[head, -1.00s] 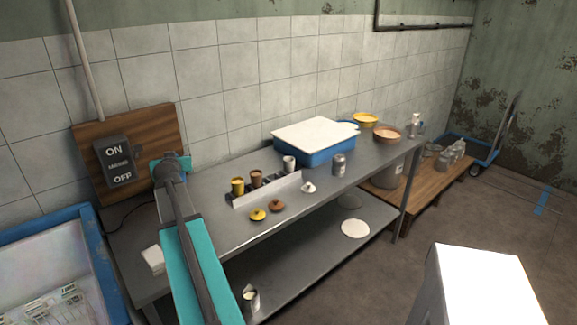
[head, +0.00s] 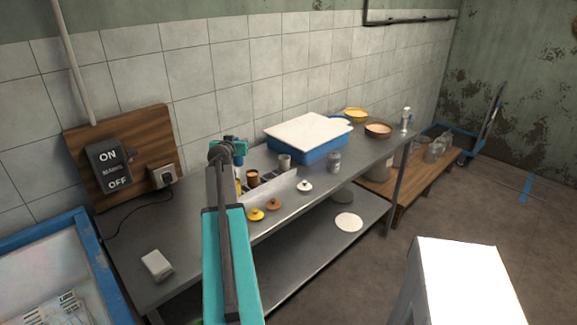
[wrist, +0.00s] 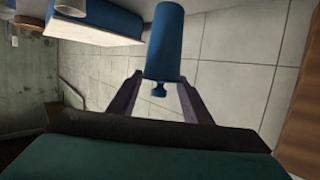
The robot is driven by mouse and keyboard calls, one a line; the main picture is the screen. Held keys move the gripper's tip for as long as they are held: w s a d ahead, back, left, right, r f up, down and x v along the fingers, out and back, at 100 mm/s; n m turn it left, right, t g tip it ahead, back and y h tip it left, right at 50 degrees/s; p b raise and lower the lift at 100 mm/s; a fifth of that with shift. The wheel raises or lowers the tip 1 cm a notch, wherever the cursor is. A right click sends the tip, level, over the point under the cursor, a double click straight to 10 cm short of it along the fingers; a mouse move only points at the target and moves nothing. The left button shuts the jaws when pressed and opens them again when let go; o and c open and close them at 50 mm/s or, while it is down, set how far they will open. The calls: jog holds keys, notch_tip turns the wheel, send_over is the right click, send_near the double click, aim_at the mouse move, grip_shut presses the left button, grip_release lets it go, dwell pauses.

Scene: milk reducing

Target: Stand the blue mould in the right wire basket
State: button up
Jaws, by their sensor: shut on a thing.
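In the wrist view the blue mould (wrist: 164,42), a cylinder with a small knob at its lower end, sits between the two dark fingers of my gripper (wrist: 159,80). My gripper is shut on it. In the head view my gripper end (head: 236,146) is above the steel table near the cups, mostly hidden by my arm.
The steel table (head: 180,222) holds a white box (head: 156,265), a brown cup (head: 252,178), a white cup (head: 284,163), small lids (head: 273,204), a grey can (head: 334,161) and a blue tub (head: 318,150) with a white top. A switch panel (head: 108,165) is on the wall. The table's left part is mostly clear.

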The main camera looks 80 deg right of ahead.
aim_at(237, 164)
jog(key=shift+w+a, duration=0.1)
jog(key=shift+w, duration=0.1)
jog(key=shift+f, duration=0.15)
jog(key=shift+f+p, duration=0.55)
jog(key=shift+f, duration=2.4)
jog(key=shift+f, duration=0.1)
jog(key=shift+f, duration=1.8)
jog(key=shift+f, duration=0.15)
jog(key=o, duration=1.4)
jog(key=shift+o, duration=0.2)
jog(key=shift+r, duration=0.2)
